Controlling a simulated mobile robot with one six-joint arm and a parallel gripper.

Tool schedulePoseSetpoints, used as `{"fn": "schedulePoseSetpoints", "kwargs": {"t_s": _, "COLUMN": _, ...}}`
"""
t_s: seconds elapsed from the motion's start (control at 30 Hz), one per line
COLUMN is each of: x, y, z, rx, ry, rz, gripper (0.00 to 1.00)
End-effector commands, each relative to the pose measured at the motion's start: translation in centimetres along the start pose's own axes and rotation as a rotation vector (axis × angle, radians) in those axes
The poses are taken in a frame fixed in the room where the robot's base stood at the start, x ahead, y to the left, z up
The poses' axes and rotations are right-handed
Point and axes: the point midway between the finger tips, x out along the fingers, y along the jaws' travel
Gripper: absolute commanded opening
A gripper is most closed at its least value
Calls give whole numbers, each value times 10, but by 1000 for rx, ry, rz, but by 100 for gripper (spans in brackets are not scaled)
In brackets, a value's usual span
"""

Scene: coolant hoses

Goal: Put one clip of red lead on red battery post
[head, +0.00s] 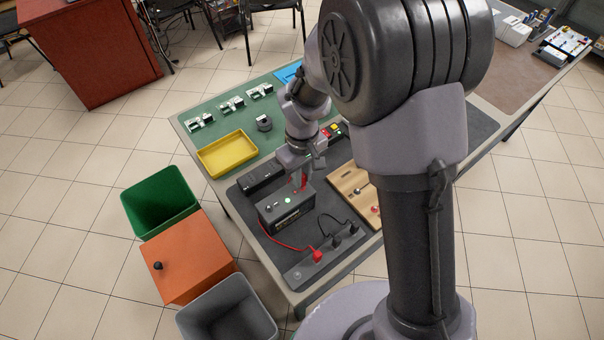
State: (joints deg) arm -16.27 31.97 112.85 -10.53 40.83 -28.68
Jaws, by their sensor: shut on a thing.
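A dark box-shaped battery (290,213) stands on the dark grey mat, with a small green spot on its top. My gripper (300,180) points down just above the battery's far right part and is shut on a small red thing that looks like a red lead clip (304,184). Whether that clip touches the red post cannot be told, as the fingers and small size hide it. The red lead (285,246) runs along the mat in front of the battery. Its other red end (317,256) sits on a grey strip.
A grey strip (300,274) with black clips and a black lead (333,222) lies at the mat's near edge. A wooden board (350,184) is right of the battery. A yellow tray (227,154) is at left. Bins stand on the floor left of the table.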

Motion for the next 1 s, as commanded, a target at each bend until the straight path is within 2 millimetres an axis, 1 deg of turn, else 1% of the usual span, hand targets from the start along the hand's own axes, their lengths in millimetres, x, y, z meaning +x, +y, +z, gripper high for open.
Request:
{"fn": "schedulePoseSetpoints", "kwargs": {"t_s": 0.6, "x": 4, "y": 0, "z": 0, "rx": 0, "ry": 0, "rz": 0, "gripper": 0}}
{"fn": "schedulePoseSetpoints", "kwargs": {"t_s": 0.63, "x": 3, "y": 0, "z": 0, "rx": 0, "ry": 0, "rz": 0, "gripper": 23}}
{"fn": "schedulePoseSetpoints", "kwargs": {"t_s": 0.73, "x": 3, "y": 0, "z": 0, "rx": 0, "ry": 0, "rz": 0, "gripper": 43}}
{"fn": "schedulePoseSetpoints", "kwargs": {"t_s": 0.97, "x": 3, "y": 0, "z": 0, "rx": 0, "ry": 0, "rz": 0, "gripper": 43}}
{"fn": "schedulePoseSetpoints", "kwargs": {"t_s": 1.0, "x": 3, "y": 0, "z": 0, "rx": 0, "ry": 0, "rz": 0, "gripper": 50}}
